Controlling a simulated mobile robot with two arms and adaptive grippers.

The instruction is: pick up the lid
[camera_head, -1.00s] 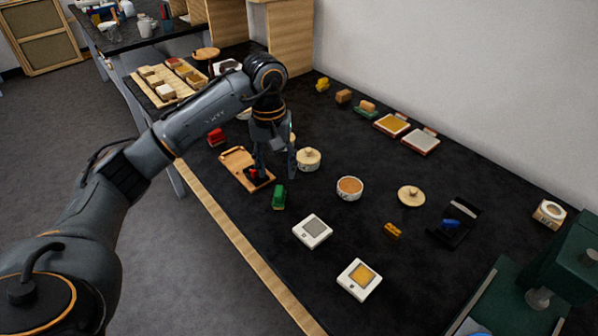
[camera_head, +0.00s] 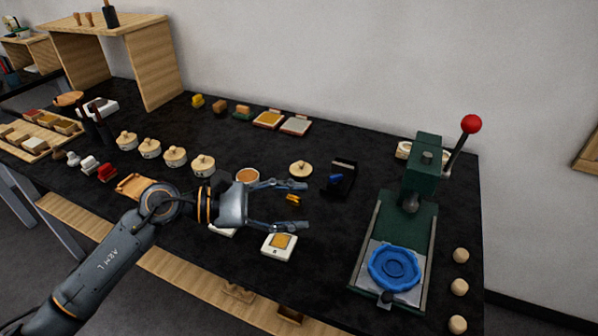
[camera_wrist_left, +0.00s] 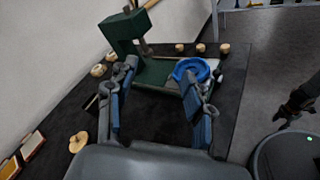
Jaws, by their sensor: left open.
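The lid (camera_head: 301,169) is a round, pale wooden disc with a small knob, lying flat on the black tabletop. In the left wrist view the lid (camera_wrist_left: 78,142) is at the lower left, outside the fingers. An uncovered pale pot (camera_head: 247,176) with orange-brown contents stands left of the lid, partly behind my gripper. My left gripper (camera_head: 300,206) is open and empty above the table. In the head view its fingers point right, and the lid shows just beyond the upper fingertip, apart from it. Between the fingers (camera_wrist_left: 157,70) the wrist view shows no held thing.
Several lidded pots (camera_head: 175,156) stand in a row to the left. A black holder (camera_head: 342,179) with a blue piece is right of the lid. A green press (camera_head: 424,170) with a blue dish (camera_head: 395,268) stands further right. A white scale (camera_head: 279,244) is nearer.

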